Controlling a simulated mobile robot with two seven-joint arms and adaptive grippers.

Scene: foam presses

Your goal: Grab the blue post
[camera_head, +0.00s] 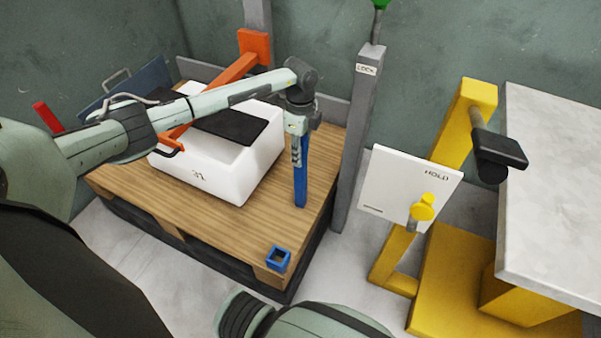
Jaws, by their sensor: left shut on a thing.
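The blue post (301,183) is upright below my left gripper (297,150), over the right side of the wooden platform (220,225). My left gripper points down and is shut on the upper part of the post. I cannot tell whether the post's lower end touches the wood. A small blue square socket (278,259) with an open top is at the platform's front corner, apart from the post. Part of my right arm shows at the bottom edge; its gripper is not in view.
A white foam block (222,170) with a black pad (235,123) is on the platform under my left arm. An orange arm (235,70) reaches over it. A grey column (356,140) marked LOCK, a white HOLD panel (385,186) and a yellow frame (452,275) stand right.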

